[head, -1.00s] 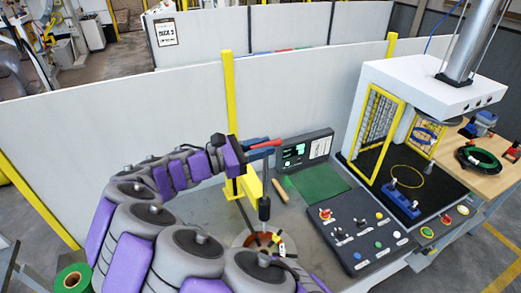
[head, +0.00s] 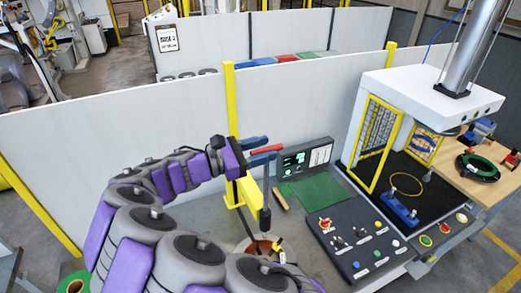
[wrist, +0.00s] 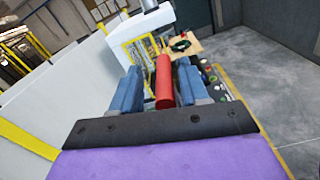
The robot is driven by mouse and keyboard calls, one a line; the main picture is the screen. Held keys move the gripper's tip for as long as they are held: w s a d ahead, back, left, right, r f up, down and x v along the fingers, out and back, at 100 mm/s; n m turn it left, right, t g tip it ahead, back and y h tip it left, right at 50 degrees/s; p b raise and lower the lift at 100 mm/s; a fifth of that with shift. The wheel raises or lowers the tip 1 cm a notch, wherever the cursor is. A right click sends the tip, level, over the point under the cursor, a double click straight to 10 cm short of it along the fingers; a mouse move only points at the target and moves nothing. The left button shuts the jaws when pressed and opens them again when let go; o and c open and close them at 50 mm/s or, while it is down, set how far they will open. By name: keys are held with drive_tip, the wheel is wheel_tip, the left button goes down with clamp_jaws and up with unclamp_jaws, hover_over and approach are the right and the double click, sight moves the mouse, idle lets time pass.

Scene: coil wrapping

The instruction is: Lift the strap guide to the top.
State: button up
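The strap guide appears to be the yellow block (head: 250,190) with a dark upright rod (head: 265,218) beside it, standing over the round opening (head: 262,246) in the grey table. A red handle (head: 269,148) points right above the block, and its link to the guide is hidden. My gripper (head: 262,150) has blue fingers on either side of this handle. In the wrist view the red handle (wrist: 164,84) lies between the two fingers (wrist: 160,85), with a narrow gap visible on the left. The gripper looks open around it.
A control panel (head: 358,240) with buttons and a small screen console (head: 304,158) stand to the right. A green mat (head: 317,190) lies beside them. A yellow post (head: 230,100) and white fence panels (head: 120,140) stand behind the arm.

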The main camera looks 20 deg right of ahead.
drive_tip(key=shift+s, duration=0.15)
drive_tip(key=shift+a, duration=0.1)
drive_tip(key=a+p, duration=0.2)
drive_tip(key=a, duration=1.3)
drive_tip(key=shift+w+r, duration=0.2)
drive_tip(key=shift+w, duration=0.05)
drive_tip(key=shift+a+p, duration=0.2)
drive_tip(key=shift+p, duration=0.55)
drive_tip(key=a+p, duration=0.1)
drive_tip(key=p, duration=0.2)
drive_tip(key=a+p, duration=0.1)
drive_tip(key=p, duration=0.2)
drive_tip(key=shift+s+f, duration=0.1)
drive_tip(key=shift+f, duration=0.1)
